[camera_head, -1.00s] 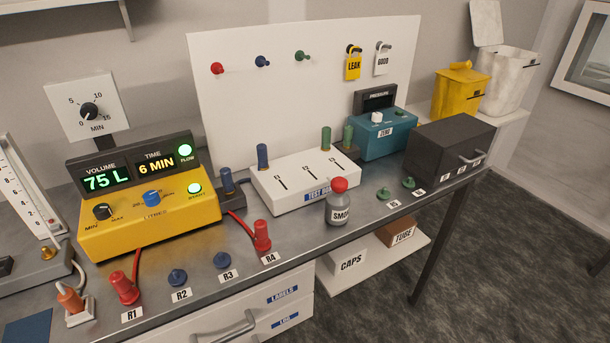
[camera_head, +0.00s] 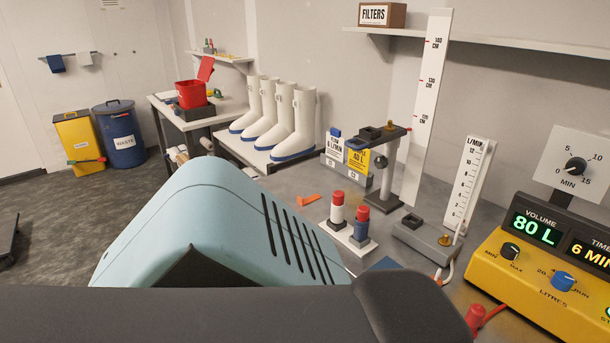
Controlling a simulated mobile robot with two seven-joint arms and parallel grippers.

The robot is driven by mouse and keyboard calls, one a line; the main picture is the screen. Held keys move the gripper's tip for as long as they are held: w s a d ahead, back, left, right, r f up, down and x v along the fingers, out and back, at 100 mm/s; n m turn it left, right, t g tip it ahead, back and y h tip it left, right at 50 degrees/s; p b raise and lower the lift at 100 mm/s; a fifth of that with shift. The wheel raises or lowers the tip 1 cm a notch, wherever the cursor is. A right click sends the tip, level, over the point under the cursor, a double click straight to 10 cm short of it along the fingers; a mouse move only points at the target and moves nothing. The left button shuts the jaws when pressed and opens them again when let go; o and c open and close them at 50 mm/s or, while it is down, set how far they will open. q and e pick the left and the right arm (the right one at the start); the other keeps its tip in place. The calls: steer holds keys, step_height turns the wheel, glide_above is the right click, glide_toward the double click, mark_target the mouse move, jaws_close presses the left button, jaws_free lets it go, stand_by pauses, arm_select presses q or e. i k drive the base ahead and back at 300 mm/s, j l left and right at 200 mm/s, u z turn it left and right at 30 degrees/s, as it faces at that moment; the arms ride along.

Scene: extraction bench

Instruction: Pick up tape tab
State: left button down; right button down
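A small flat orange piece (camera_head: 308,199) lies on the grey bench, left of a white stand with two red-topped cylinders. It may be the tape tab, but no label shows and I cannot tell for sure. My own light-blue and dark arm links fill the lower middle of the view and hide the bench's front part. Neither gripper's fingers are in view, so nothing held can be seen.
The white two-cylinder stand (camera_head: 338,234), a grey clamp post (camera_head: 386,180) and a flow gauge (camera_head: 468,185) stand nearby. White boots (camera_head: 295,125) line the back left. The yellow pump unit (camera_head: 535,290) is at right. Yellow and blue bins (camera_head: 121,135) stand far left.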

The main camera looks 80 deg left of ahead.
mark_target(308, 200)
steer(key=u, duration=2.5)
